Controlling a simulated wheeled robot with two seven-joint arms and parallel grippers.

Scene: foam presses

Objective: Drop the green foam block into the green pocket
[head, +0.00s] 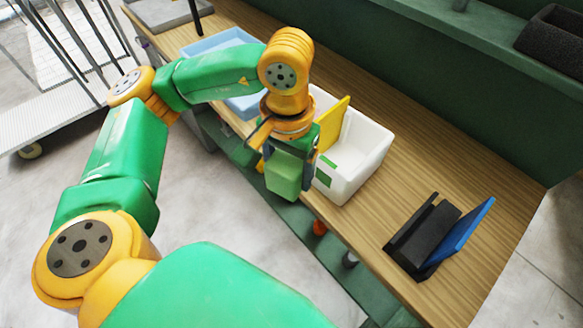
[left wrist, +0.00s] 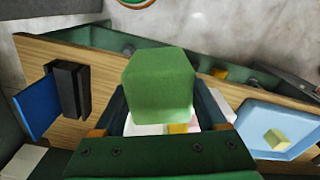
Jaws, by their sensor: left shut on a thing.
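My left gripper (head: 290,178) is shut on the green foam block (head: 284,175) and holds it in the air at the near side of the white bin. In the left wrist view the green foam block (left wrist: 158,85) sits between the two fingers and covers much of the bin behind it. The white bin (head: 368,158) has a yellow panel (head: 336,122) standing up from it and a green patch (head: 323,174) on its near side. The gripper hides part of the bin, and I cannot see which pocket inside is green. My right gripper is not in view.
A light blue tray (head: 222,42) stands left of the bin; in the left wrist view it holds a yellow block (left wrist: 276,138). A black holder (head: 425,235) with a blue panel (head: 462,235) stands to the right. Bare wooden tabletop (head: 440,165) lies between bin and holder.

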